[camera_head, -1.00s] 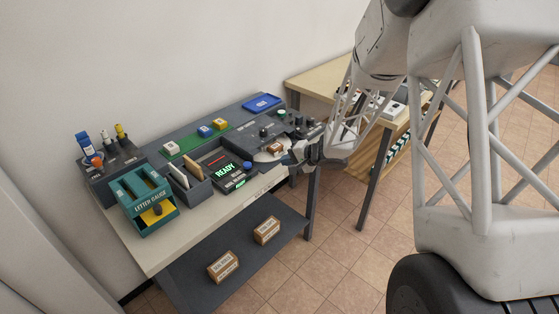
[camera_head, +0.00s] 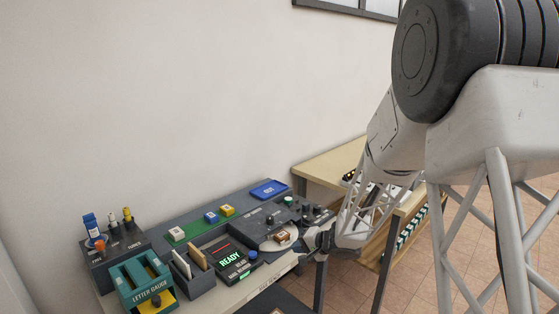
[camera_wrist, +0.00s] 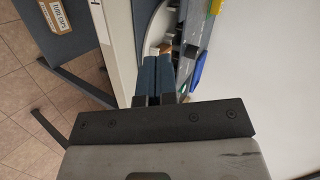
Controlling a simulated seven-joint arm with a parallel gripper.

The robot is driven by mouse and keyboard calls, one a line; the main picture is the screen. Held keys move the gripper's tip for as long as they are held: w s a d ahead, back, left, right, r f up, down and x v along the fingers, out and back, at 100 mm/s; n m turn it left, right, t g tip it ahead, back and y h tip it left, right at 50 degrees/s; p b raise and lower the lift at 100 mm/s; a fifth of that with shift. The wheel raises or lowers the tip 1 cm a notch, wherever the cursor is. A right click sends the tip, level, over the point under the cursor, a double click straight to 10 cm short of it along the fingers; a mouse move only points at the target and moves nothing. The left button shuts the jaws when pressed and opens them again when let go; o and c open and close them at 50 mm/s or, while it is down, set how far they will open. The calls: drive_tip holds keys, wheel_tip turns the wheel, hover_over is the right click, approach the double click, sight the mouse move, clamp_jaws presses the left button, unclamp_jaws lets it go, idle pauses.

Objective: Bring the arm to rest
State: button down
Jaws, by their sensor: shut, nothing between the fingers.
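My gripper (camera_head: 304,242) is at the right end of the grey sorting bench, just right of a small brown parcel (camera_head: 283,237) on a round pale plate (camera_head: 269,244). In the wrist view my gripper's two dark blue fingers (camera_wrist: 157,58) are side by side and closed with nothing held. Their tips point toward the bench, near a small pale-and-brown block. I cannot tell whether the tips touch anything. My arm reaches down to the bench from the upper right.
A lit READY panel (camera_head: 230,259), a teal letter gauge (camera_head: 139,284), a blue tray (camera_head: 268,189) and a green strip (camera_head: 196,230) with coloured blocks stand on the bench. A wooden table (camera_head: 335,167) is behind my arm. A labelled box (camera_wrist: 55,17) shows below.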

drive_tip(key=s+d+r+n+t+h, duration=0.1)
drive_tip(key=s+d+r+t+h, duration=0.1)
drive_tip(key=s+d+r+h, duration=0.55)
drive_tip(key=s+d+r+t+h, duration=0.1)
drive_tip(key=s+d+r+h, duration=0.3)
drive_tip(key=r, duration=0.6)
drive_tip(key=s+r+n+g+y, duration=0.1)
drive_tip(key=s+r+n+g, duration=0.1)
drive_tip(key=s, duration=1.3)
drive_tip(key=s+r+n+g, duration=0.2)
drive_tip(key=s+g, duration=0.2)
drive_tip(key=s, duration=1.1)
drive_tip(key=shift+s+g+y, duration=0.3)
drive_tip(key=shift+g+y, duration=0.05)
drive_tip(key=shift+g, duration=0.05)
drive_tip(key=c, duration=1.8)
unclamp_jaws()
drive_tip(key=shift+c, duration=0.2)
